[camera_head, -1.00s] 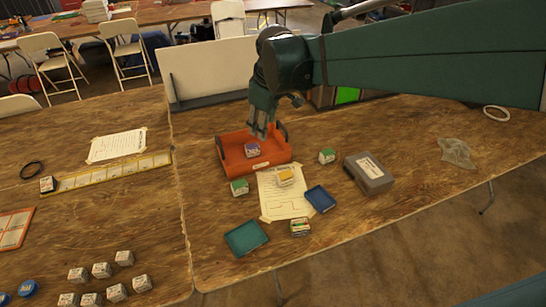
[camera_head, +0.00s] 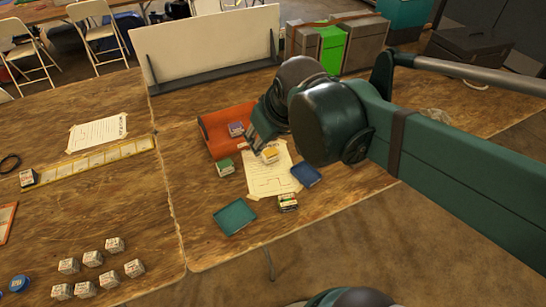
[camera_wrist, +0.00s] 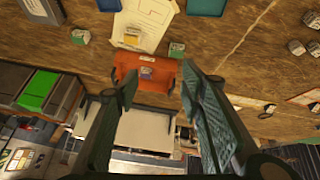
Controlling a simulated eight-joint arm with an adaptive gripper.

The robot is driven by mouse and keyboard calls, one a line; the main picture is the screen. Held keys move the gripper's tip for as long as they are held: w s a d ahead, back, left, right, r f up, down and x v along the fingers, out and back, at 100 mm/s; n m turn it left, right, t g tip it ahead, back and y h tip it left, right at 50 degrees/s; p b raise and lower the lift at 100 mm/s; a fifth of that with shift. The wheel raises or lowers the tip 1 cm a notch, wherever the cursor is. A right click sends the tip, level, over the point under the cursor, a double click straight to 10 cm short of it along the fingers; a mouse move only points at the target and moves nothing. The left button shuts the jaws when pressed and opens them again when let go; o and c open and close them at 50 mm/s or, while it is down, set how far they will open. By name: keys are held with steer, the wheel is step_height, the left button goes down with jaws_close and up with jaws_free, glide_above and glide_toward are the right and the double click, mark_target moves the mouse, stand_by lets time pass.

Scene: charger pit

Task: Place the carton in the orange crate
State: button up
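The orange crate (camera_head: 211,124) lies on the wooden table; it also shows between my fingers in the wrist view (camera_wrist: 165,68). A purple-topped carton (camera_head: 236,129) is inside it, also in the wrist view (camera_wrist: 147,74). A yellow-topped carton (camera_head: 270,155) stands on the paper sheet in front of the crate. One green-topped carton (camera_head: 225,168) is left of the sheet; another green-topped carton (camera_wrist: 80,37) shows in the wrist view. My gripper (camera_head: 256,143) is above the table by the crate's right side, open and empty. My arm hides part of the crate's right side.
A blue tray (camera_head: 306,174), a teal tray (camera_head: 234,217) and a small carton (camera_head: 288,202) lie near the table's front. A white panel (camera_head: 205,45) stands behind. A dark grey box (camera_wrist: 40,8) shows in the wrist view. Several white cubes (camera_head: 92,258) lie left.

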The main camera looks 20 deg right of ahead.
steer(key=s+f+m+t, duration=0.1)
steer(key=s+f+m, duration=0.1)
steer(key=s, duration=0.3)
steer(key=shift+s+a+f, duration=0.15)
steer(key=shift+s+f, duration=0.15)
steer(key=shift+s, duration=0.1)
